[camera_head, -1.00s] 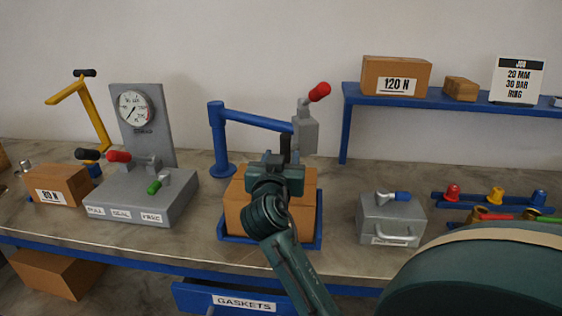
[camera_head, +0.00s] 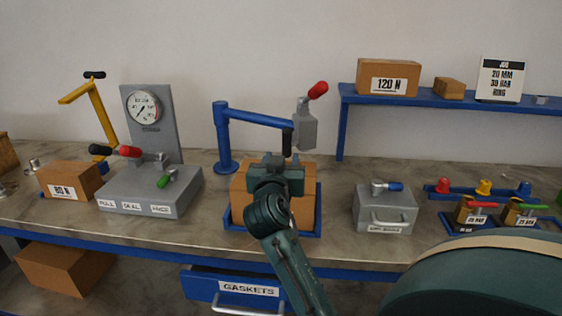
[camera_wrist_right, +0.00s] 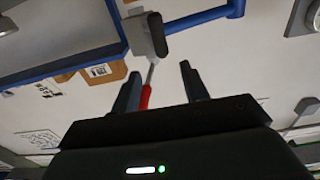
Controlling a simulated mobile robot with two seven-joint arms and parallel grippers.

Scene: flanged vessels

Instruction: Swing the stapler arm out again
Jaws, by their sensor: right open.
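The stapler arm is a blue post (camera_head: 222,138) with a blue horizontal bar (camera_head: 258,118) reaching right over a cardboard box. At its end hangs a grey stapler head (camera_head: 305,128) with a red-tipped lever (camera_head: 318,90) slanting up right. My right gripper (camera_head: 286,146) is in front of the head, above the box; its fingers are partly hidden in the head view. In the right wrist view, my right gripper (camera_wrist_right: 162,88) is open, and the red lever (camera_wrist_right: 146,97) shows by its left finger; contact cannot be told. My left gripper is not in view.
The cardboard box (camera_head: 308,195) sits in a blue tray (camera_head: 231,228) under the bar. A grey gauge stand (camera_head: 150,195) is at left, a grey case (camera_head: 385,213) at right. A blue shelf (camera_head: 450,103) is at back right. A GASKETS drawer (camera_head: 205,287) is below the bench edge.

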